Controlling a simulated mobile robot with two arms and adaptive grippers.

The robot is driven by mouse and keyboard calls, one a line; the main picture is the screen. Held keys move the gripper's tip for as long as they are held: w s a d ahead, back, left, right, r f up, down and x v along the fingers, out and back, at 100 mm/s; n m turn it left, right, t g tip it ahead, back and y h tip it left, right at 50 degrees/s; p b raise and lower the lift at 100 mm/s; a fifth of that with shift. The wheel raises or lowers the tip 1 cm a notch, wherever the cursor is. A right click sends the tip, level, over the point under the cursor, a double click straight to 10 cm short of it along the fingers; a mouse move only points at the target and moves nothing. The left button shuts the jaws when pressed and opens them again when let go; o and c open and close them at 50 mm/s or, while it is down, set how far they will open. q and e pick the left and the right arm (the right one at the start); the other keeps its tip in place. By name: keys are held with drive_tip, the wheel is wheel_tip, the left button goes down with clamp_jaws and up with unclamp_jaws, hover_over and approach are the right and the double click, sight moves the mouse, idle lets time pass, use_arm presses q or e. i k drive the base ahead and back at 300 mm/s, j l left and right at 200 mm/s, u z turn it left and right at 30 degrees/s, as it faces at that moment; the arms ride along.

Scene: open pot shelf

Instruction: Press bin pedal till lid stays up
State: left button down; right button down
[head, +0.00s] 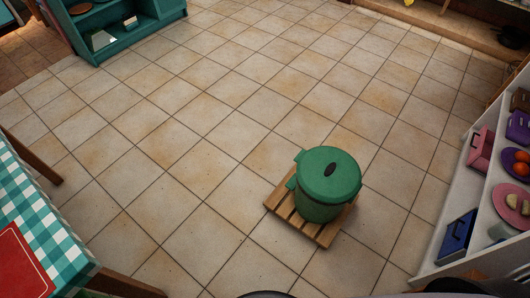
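A green bin (325,190) with a round green lid (329,172) stands upright on a slatted wooden pallet (300,227) on the tiled floor. The lid sits down on the bin and has a dark oval mark or handle in its middle. Small green parts stick out on the bin's left side; I cannot tell whether one of them is the pedal. Neither of my grippers is in view.
A table with a green checked cloth (40,225) and a red mat (20,265) is at the left. A white shelf (452,222) with dishes and trays stands at the right. A teal shelf (95,50) is at the far left. The tiled floor (230,110) between is clear.

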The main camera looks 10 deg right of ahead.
sight(290, 184)
drive_tip(key=i+j, duration=0.15)
drive_tip(key=i, duration=0.4)
drive_tip(key=i+j+z, duration=0.1)
drive_tip(key=i, duration=0.4)
drive_tip(key=i+j+z, duration=0.25)
drive_tip(key=z, duration=0.15)
drive_tip(key=i+j+z, duration=0.15)
drive_tip(key=j+z, duration=0.25)
drive_tip(key=i+j+z, duration=0.15)
drive_tip(key=j+z, duration=1.1)
drive_tip(key=i+j, duration=0.05)
